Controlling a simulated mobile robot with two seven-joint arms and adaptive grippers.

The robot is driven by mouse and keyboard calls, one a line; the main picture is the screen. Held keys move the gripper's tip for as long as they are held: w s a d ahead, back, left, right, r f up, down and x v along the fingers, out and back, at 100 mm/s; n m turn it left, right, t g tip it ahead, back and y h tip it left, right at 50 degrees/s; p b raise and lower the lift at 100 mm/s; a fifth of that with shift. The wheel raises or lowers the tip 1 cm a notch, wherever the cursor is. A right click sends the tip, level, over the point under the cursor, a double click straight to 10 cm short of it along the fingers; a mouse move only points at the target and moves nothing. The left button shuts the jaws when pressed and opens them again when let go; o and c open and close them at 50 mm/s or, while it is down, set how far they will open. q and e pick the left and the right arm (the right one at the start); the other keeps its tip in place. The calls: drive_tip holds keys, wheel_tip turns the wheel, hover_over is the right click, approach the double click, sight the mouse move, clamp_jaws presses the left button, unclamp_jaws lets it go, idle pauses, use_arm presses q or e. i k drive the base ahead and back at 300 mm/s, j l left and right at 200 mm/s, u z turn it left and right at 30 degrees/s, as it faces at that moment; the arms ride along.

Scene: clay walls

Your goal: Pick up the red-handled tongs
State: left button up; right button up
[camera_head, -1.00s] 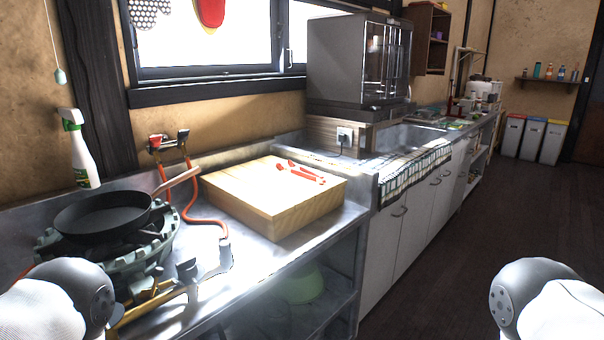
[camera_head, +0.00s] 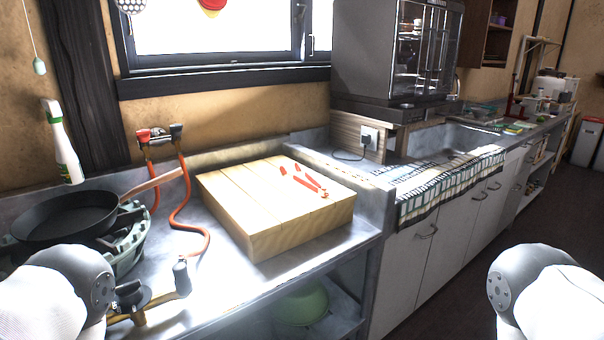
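The red-handled tongs (camera_head: 306,181) lie on top of a thick wooden board (camera_head: 250,212), towards its back right. Their red parts show clearly; the finer shape is too small to make out. The board rests on the metal counter beside the stove. My arms show only as rounded grey and white links at the lower left and lower right edges. Neither gripper is in view, and nothing of mine touches the tongs or the board.
A black frying pan (camera_head: 66,216) sits on the gas burner at left, its handle pointing towards the board. An orange hose (camera_head: 186,215) curves between them. A sink (camera_head: 440,143) with a checked cloth (camera_head: 447,184) lies right. Open floor is at lower right.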

sight(323, 191)
drive_tip(key=i+l+u, duration=0.2)
drive_tip(key=l, duration=0.35)
drive_tip(key=i+l+u, duration=0.2)
drive_tip(key=l, duration=0.35)
drive_tip(key=i+l+u, duration=0.2)
drive_tip(key=l, duration=0.4)
drive_tip(key=i+l+u, duration=0.2)
drive_tip(key=l, duration=0.4)
drive_tip(key=l+u, duration=0.2)
drive_tip(key=l, duration=0.4)
drive_tip(key=k, duration=0.05)
